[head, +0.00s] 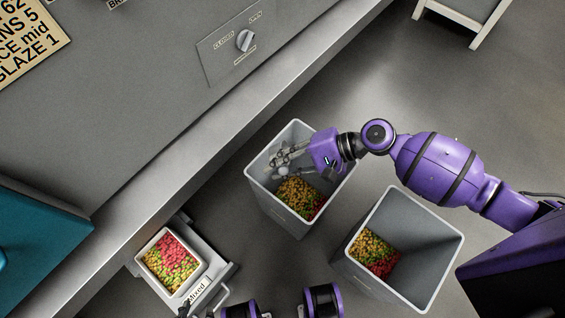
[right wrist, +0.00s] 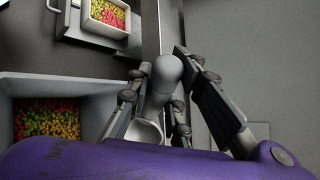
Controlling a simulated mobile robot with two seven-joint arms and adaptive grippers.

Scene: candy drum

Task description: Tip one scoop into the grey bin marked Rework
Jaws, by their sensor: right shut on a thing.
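My right gripper (head: 281,160) is shut on a pale scoop (right wrist: 147,131). A second grey bin (head: 404,215) stands to the right and also holds candies. I cannot read a Rework mark on either bin. My left gripper (head: 205,302) shows only in part at the bottom edge, near the Mixed label; its jaws are unclear.
A white container (head: 142,258) of mixed candies sits on a tray marked Mixed (head: 199,293). A large grey machine body with a knob (head: 245,40) fills the upper left. A teal block (head: 38,250) is at the left edge. Open floor (head: 400,110) lies beyond the bins.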

